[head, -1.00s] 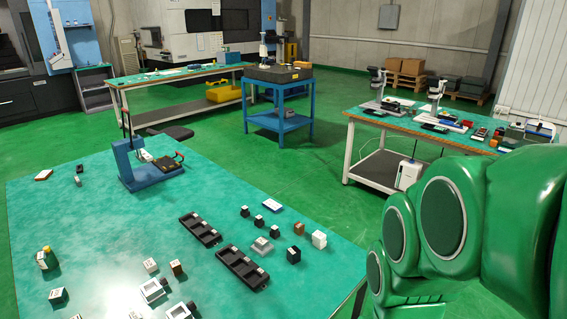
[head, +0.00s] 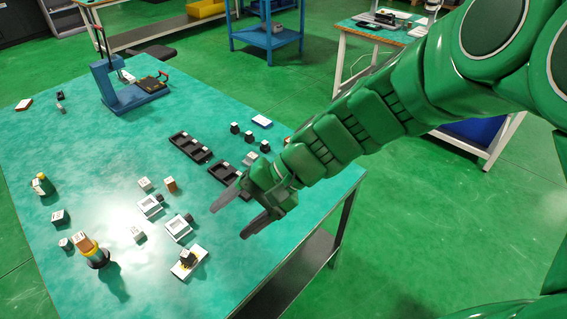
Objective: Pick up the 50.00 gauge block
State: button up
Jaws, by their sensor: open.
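My gripper (head: 228,222) is open and empty, above the right part of the green-topped table (head: 110,150), with its fingers pointing down and left. I cannot tell which block is the 50.00 gauge block, as the markings are too small to read. Small blocks stand left of my gripper: a pale block (head: 145,184), a brown block (head: 170,184) and another pale block (head: 138,234). Two black trays, one farther back (head: 190,147) and one nearer (head: 222,175), hold small pale pieces. My gripper and arm hide part of the nearer tray and the table behind it.
Two grey fixtures (head: 179,227) lie left of the fingers. A white pad (head: 190,262) with a dark block is nearer the front edge. A blue stand (head: 122,98) is at the back. The table's middle left is clear.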

jog(key=w+a+f+m+t+y, duration=0.2)
jog(key=w+m+t+y, duration=0.65)
jog(key=w, duration=1.55)
jog(key=w+d+f+m+t+h, duration=0.1)
jog(key=w+d+f+m+h, duration=0.2)
jog(key=f, duration=0.5)
jog(key=w+d+f+m+t+h, duration=0.2)
jog(key=w+d+f+m+h, duration=0.2)
jog(key=f+m, duration=0.4)
jog(key=w+d+f+m+t+h, duration=0.2)
jog(key=w+d+f+m+h, duration=0.2)
jog(key=d+f+m, duration=0.3)
jog(key=shift+w+d+f, duration=0.35)
jog(key=shift+w+f, duration=0.2)
jog(key=shift+w, duration=0.1)
jog(key=shift+x, duration=1.6)
jog(key=shift+w+a+f, duration=0.15)
jog(key=shift+w+f, duration=0.2)
jog(key=shift+w, duration=0.25)
jog(key=shift+w+a+f, duration=0.15)
jog(key=shift+w+f, duration=0.2)
jog(key=shift+w, duration=0.3)
jog(key=shift+x, duration=0.95)
